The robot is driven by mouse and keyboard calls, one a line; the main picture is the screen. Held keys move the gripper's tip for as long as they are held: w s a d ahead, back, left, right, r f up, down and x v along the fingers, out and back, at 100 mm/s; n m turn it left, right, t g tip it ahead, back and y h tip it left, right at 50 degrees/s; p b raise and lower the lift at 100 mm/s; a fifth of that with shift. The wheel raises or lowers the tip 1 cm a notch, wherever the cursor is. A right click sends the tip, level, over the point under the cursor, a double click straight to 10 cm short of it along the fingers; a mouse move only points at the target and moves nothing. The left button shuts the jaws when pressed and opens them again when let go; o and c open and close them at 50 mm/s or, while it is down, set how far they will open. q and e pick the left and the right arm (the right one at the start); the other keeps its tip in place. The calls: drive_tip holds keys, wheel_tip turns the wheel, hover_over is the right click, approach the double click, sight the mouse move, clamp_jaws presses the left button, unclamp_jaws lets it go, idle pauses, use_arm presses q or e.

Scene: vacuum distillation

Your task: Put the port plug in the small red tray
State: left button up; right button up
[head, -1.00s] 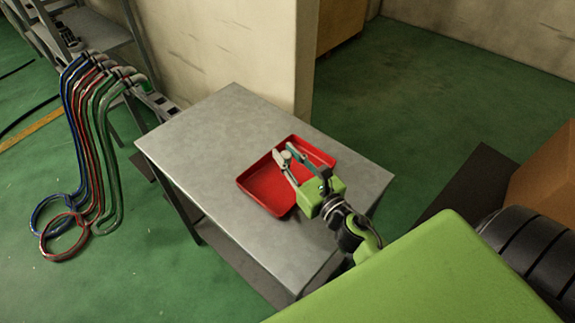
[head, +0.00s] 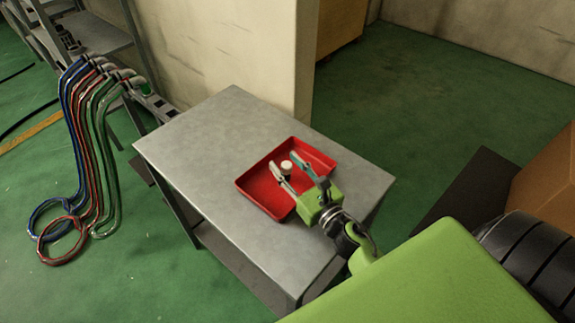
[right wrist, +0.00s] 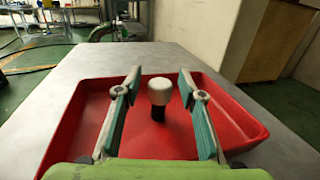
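The port plug (right wrist: 159,92), with a white cap and a dark lower part, is upright over the floor of the small red tray (right wrist: 60,130). It also shows in the head view (head: 287,166), inside the outline of the tray (head: 259,200). My right gripper (right wrist: 157,80) is open, with a finger on each side of the plug and a gap to both. It reaches over the tray from the right in the head view (head: 296,168). My left gripper is not in view.
The tray sits on a grey metal table (head: 205,135) with free surface on its left. A pale wall (head: 270,50) stands behind the table. Blue, red and green hoses (head: 85,150) hang at the left. A cardboard box (head: 548,170) is at the right.

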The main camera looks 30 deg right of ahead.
drive_tip(key=shift+s+r, duration=0.1)
drive_tip(key=shift+r, duration=0.05)
drive_tip(key=s+b, duration=0.1)
drive_tip(key=s, duration=0.2)
drive_tip(key=s+b, duration=0.1)
drive_tip(key=s, duration=0.3)
drive_tip(key=s+b, duration=0.1)
drive_tip(key=s, duration=0.2)
drive_tip(key=shift+s+d+f, duration=0.2)
drive_tip(key=shift+s+d, duration=0.1)
drive_tip(key=shift+d, duration=0.1)
drive_tip(key=shift+s+r, duration=0.2)
drive_tip(key=shift+s, duration=0.45)
